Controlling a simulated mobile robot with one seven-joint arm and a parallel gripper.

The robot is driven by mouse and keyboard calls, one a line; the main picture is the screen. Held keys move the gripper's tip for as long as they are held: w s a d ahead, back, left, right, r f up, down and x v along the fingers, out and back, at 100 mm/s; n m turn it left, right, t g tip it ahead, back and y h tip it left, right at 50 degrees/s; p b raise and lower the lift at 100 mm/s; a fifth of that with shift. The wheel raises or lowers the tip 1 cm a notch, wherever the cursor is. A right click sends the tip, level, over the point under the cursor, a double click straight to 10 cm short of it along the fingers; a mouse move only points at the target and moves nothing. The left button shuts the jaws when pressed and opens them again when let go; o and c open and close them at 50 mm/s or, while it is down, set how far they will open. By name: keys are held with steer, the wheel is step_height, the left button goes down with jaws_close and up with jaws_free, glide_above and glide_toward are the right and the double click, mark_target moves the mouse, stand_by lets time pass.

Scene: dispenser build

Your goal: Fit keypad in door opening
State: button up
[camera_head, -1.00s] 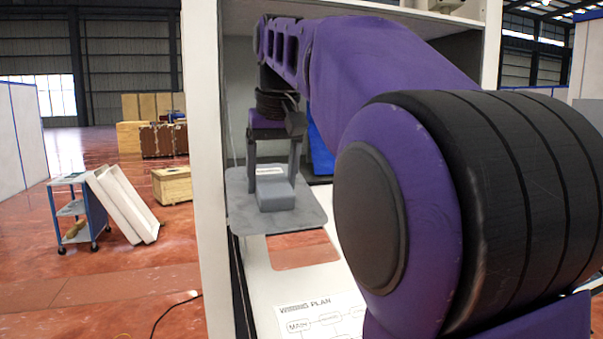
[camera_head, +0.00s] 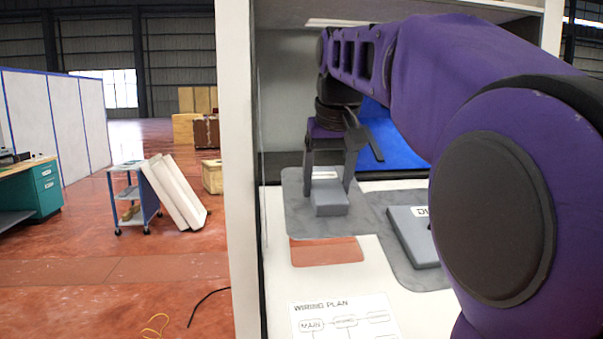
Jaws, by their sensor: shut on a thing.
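My gripper (camera_head: 330,188) is shut on the keypad, with a finger on either side of its raised grey block (camera_head: 331,206). The keypad's wide grey plate (camera_head: 300,220) hangs flat over the white door panel (camera_head: 275,290). The door opening (camera_head: 327,252) is a rounded cut-out showing reddish floor through it. The plate covers or overlaps its far part, and the near part is bare. I cannot tell how high the plate is above the panel.
A grey display unit (camera_head: 408,228), its label partly hidden by my arm, lies right of the keypad. A wiring plan sheet (camera_head: 345,318) lies on the panel's near part. A white cabinet side (camera_head: 240,180) stands at left. Blue material (camera_head: 395,145) is behind my gripper.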

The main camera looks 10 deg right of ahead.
steer(key=shift+b+x, duration=0.95)
steer(key=shift+x, duration=2.9)
steer(key=shift+p, duration=0.4)
steer(key=shift+f, duration=0.3)
steer(key=o, duration=1.5)
steer(key=shift+p+v, duration=0.65)
steer(key=shift+v, duration=2.35)
